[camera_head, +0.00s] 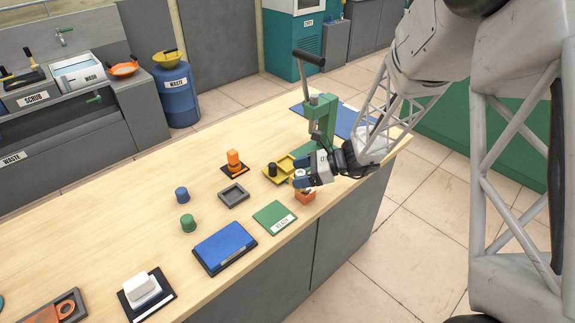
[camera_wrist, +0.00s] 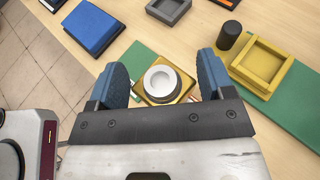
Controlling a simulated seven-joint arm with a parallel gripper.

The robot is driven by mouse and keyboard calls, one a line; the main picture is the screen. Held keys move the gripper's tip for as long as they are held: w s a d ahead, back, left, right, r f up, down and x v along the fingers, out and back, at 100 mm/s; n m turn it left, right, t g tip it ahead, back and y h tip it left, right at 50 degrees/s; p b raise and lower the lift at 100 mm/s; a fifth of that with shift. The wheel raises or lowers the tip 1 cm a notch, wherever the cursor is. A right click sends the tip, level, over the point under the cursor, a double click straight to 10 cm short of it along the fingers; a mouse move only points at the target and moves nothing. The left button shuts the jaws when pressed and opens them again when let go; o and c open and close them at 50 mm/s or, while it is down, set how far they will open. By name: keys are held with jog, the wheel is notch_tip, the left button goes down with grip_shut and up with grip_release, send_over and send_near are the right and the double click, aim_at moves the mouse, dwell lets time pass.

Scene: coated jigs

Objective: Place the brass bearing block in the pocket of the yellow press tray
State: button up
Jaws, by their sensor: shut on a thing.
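The brass bearing block (camera_wrist: 181,94), a square brass base with a pale round ring on top, is between the blue fingers of my gripper (camera_wrist: 162,72). My gripper (camera_head: 303,181) is shut on it, and the fingers hide most of it in the head view. The yellow press tray (camera_wrist: 247,75) has a raised square rim and an empty pocket in the wrist view. It lies right of the held block there. In the head view the tray (camera_head: 270,179) is just left of my gripper, in front of the green press.
A black cylinder (camera_wrist: 229,37) stands close by the tray. The green press (camera_head: 322,118) rises behind. A green labelled mat (camera_head: 272,212), grey square tray (camera_head: 234,201) and orange piece (camera_head: 234,160) lie left.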

jog(key=shift+a, duration=0.1)
dwell(0.3)
jog(key=w+a, duration=0.1)
jog(key=w, duration=0.4)
jog(key=w+a+f, duration=0.1)
jog(key=w+a, duration=0.1)
jog(key=w, duration=0.3)
jog(key=w+a, duration=0.1)
jog(key=w, duration=0.4)
jog(key=shift+w+a+f, duration=0.15)
jog(key=shift+w+f, duration=0.05)
jog(key=shift+w, duration=0.1)
jog(key=shift+f, duration=1.75)
jog(key=shift+f, duration=0.1)
jog(key=o, duration=1.1)
jog(key=v, duration=1.2)
